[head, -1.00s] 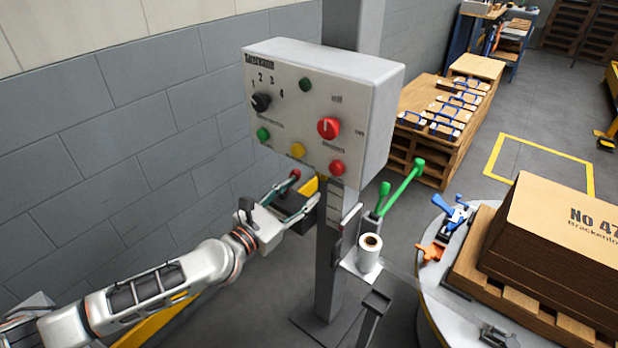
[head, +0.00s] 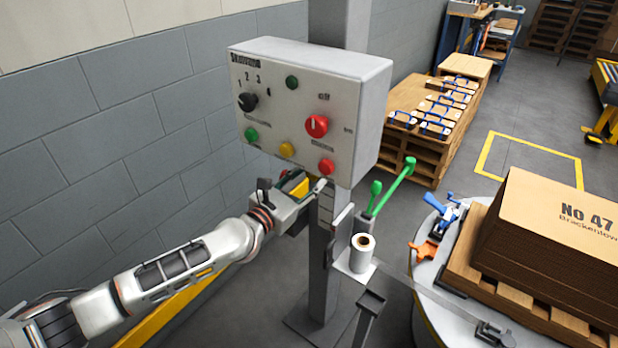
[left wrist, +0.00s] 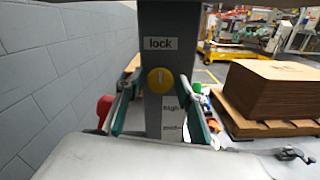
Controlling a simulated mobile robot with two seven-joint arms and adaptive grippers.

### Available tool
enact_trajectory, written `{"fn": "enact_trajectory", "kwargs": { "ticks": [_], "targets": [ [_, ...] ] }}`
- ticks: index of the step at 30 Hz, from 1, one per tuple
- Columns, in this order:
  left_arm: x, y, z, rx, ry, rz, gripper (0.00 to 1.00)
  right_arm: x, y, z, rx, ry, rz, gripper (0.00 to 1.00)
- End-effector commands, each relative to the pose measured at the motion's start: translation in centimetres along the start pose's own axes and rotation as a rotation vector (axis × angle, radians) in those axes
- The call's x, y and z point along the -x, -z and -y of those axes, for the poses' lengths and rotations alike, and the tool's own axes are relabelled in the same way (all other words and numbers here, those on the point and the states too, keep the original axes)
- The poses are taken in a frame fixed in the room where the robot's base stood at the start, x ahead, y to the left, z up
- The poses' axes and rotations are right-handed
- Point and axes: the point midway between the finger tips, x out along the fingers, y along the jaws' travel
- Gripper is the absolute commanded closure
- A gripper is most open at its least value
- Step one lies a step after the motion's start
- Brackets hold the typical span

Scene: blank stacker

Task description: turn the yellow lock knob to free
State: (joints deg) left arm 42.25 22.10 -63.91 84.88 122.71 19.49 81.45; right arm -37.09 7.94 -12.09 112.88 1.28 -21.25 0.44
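The yellow lock knob (left wrist: 160,80) is round and sits on the face of the grey post (left wrist: 163,22), just below a "lock" label (left wrist: 160,43). Its dark slot looks upright, in line with that label. My left gripper (left wrist: 158,84) is open, with one green-grey finger on each side of the knob. Gaps show between fingers and knob in the left wrist view; whether the tips reach its depth I cannot tell. In the head view my left gripper (head: 306,188) is at the post below the control box; the knob cannot be made out there. My right gripper is not in view.
The control box (head: 312,100), with a red dial and several coloured buttons, hangs just above my left gripper. Green-handled levers (head: 390,187) and a white roll (head: 362,250) are right of the post. A grey wall (head: 90,140) stands at left. Cartons (head: 550,230) are at right.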

Motion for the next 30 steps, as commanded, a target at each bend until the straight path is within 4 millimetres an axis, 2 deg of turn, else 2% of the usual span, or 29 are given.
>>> {"fn": "enact_trajectory", "kwargs": {
  "ticks": [1, 3, 17, 30],
  "targets": [
    [0.0, 0.0, 0.0, 0.000, 0.000, 0.000, 0.80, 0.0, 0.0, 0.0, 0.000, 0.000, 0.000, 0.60],
    [0.0, 0.0, 0.0, 0.000, 0.000, 0.000, 0.95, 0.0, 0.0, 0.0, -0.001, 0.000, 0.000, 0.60],
    [0.0, -0.2, -0.1, -0.072, -0.002, 0.000, 0.95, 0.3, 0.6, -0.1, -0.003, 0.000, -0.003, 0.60],
    [0.1, -0.2, -0.1, -0.430, 0.000, -0.002, 0.95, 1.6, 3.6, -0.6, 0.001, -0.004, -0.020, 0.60]
  ]
}}
